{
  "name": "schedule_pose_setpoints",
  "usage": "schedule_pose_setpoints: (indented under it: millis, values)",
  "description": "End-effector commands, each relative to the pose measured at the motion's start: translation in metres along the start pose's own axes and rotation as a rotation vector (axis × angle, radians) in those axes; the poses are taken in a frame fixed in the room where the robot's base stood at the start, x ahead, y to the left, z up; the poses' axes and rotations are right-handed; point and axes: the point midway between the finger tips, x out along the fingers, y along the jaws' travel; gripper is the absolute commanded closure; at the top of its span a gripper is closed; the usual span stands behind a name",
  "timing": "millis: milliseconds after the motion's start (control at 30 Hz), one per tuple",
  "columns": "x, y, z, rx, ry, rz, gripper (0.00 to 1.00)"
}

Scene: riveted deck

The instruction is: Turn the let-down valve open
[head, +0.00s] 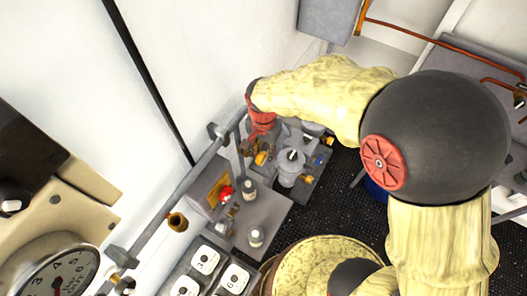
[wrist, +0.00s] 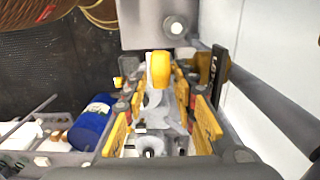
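A yellow rounded handle (wrist: 160,70) stands ahead of my gripper in the wrist view, near the middle; I take it for the let-down valve's handle, but no label is readable. My gripper (wrist: 157,92) has its yellow-padded fingers spread on either side, with a gap between them. The handle lies in line with this gap near the fingertips; I cannot tell whether either finger touches it. In the head view my gripper (head: 251,149) is below the red wrist, beside the wall rail. Its fingers are small there, and the handle cannot be told apart from them.
A grey pipe rail (head: 170,208) runs along the white wall. A grey bench (head: 262,225) carries a red-topped fitting (head: 226,193) and small posts. A grey pump-like body (head: 290,168) stands close to my gripper. A blue cylinder (wrist: 92,123) lies left in the wrist view.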

Motion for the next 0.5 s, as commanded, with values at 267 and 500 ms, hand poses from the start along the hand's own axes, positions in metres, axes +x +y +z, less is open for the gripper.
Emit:
schedule_pose_setpoints:
  millis: [267,500]
  values:
    - [0.0083,-0.0001,-0.0002,0.000,0.000,-0.001,0.73]
    - [0.0081,0.0000,-0.0001,0.000,0.000,0.000,0.80]
